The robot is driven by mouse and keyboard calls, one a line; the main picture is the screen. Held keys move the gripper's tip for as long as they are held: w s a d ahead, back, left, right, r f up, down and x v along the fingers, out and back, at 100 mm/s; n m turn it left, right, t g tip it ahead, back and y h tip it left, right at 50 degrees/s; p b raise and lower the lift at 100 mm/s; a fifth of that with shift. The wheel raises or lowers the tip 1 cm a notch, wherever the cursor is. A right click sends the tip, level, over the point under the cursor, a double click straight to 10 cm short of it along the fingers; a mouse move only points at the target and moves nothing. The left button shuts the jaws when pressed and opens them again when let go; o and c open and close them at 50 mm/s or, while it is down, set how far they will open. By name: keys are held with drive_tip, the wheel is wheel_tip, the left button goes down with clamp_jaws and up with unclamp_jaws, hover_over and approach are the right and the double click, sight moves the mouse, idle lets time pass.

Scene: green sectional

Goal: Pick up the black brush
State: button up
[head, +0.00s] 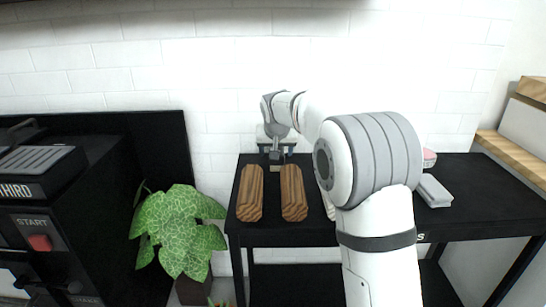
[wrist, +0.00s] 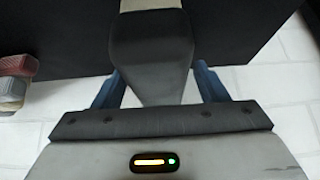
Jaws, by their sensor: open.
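The black brush (wrist: 150,50) fills the middle of the wrist view, a dark, smooth, tapering body with a pale beige part at its top edge. My gripper (wrist: 158,88) is open, with one blue finger on each side of the brush's narrower end. A gap shows beside the fingers, and I cannot tell whether either touches it. In the head view my gripper (head: 276,150) points down at the back edge of the black table (head: 450,178). The brush is mostly hidden there by the gripper.
A grey block (head: 433,191) and a pink-topped item (head: 429,158) lie to the right. A leafy plant (head: 180,230) and a black machine (head: 60,200) are left. The white brick wall (head: 220,70) is close behind.

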drive_tip(key=shift+c, duration=0.4)
drive_tip(key=c, duration=1.1)
wheel_tip(320, 180, up, 10)
drive_tip(key=p, duration=0.4)
drive_tip(key=shift+p, duration=0.35)
drive_tip(key=o, duration=0.5)
drive_tip(key=shift+c, duration=1.4)
